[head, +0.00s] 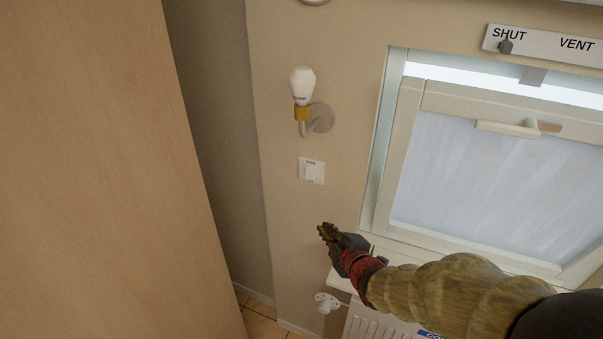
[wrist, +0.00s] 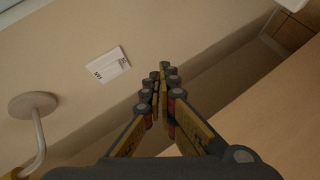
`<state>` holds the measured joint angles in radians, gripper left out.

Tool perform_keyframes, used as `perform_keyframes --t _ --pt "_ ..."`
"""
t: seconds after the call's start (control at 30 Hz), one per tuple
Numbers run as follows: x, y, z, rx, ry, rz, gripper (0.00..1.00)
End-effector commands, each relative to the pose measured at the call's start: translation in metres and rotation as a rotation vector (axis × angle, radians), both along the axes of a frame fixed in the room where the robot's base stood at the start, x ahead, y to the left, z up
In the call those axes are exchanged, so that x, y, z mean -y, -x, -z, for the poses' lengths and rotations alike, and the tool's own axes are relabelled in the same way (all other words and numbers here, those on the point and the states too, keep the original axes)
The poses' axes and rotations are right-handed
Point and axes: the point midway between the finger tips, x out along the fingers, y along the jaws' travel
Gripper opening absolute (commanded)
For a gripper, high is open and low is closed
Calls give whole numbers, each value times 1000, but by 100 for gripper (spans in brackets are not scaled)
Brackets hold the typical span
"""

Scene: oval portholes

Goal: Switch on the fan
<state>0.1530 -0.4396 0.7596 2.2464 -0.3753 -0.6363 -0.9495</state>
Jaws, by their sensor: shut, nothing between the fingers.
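A white wall switch plate (head: 311,170) with small dark lettering, too small to read, is on the beige wall below a lamp. It also shows in the wrist view (wrist: 108,65), left of and beyond my fingers. My gripper (head: 326,231) is shut and empty. In the head view it is below and slightly right of the switch plate, apart from it. Its fingertips (wrist: 165,70) meet in the middle of the wrist view. No fan is clearly seen in either view.
A wall lamp (head: 302,88) with a white bulb sticks out above the switch. A tilted window (head: 408,150) is to the right, with a SHUT/VENT plate (head: 549,43) above it. A radiator (head: 375,322) is below. A large wooden panel (head: 100,170) fills the left.

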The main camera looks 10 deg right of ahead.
Motion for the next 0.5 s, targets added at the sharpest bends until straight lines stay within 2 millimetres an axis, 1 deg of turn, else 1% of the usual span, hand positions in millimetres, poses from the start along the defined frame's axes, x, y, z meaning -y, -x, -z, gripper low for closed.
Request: perform_keyframes --t 0.03,0.1,0.2,0.3,0.5 --pt "-6 -6 -16 65 41 -39 0" --pt "-13 -13 -37 151 97 -83 0" --pt "-20 -16 -58 239 164 -126 0" --pt "-23 -17 -69 288 212 -145 0" --pt "-23 -17 -70 292 241 -153 0"
